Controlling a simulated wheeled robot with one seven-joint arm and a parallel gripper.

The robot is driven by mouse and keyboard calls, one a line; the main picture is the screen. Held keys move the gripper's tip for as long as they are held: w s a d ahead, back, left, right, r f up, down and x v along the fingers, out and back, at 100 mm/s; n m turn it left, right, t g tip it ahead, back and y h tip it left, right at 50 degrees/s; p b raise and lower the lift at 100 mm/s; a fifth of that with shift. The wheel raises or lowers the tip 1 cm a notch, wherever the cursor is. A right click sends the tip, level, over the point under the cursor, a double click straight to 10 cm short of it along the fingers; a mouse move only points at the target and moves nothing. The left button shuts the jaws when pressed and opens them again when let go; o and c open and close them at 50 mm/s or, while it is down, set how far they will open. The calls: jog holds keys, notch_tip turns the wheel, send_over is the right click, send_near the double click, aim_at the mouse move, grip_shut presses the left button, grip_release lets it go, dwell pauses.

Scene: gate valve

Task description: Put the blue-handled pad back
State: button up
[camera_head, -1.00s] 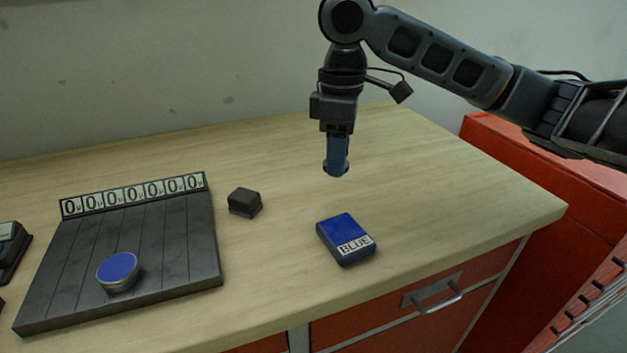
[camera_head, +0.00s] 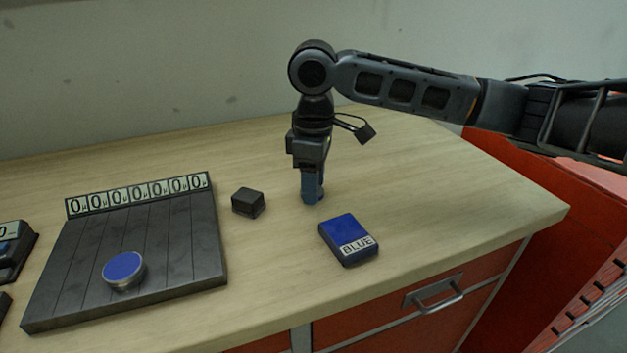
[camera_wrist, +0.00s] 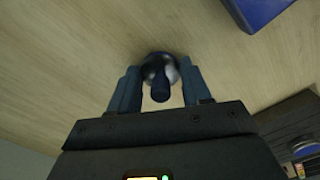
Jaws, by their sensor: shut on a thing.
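My gripper (camera_head: 312,190) points straight down, low over the bench, behind and to the left of the blue box. In the wrist view, my gripper (camera_wrist: 161,92) is shut on the blue-handled pad (camera_wrist: 159,72), with its dark blue handle between the fingers and a round rim showing beyond. In the head view the fingers mostly hide the pad, and I cannot tell whether it touches the bench. The blue box (camera_head: 347,232), with a BLUE label on its front, lies on the bench; its edge also shows at the top right of the wrist view (camera_wrist: 252,8).
A dark slotted board (camera_head: 75,270) with a row of 0µ labels lies at left, with a blue-topped metal disc (camera_head: 123,268) on it. A small black block (camera_head: 248,202) sits left of my gripper. The bench (camera_head: 440,185) is clear at right.

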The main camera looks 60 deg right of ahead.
jog(key=shift+f, duration=0.1)
jog(key=o, duration=1)
notch_tip(320, 180, up, 12)
jog(key=shift+r, duration=0.15)
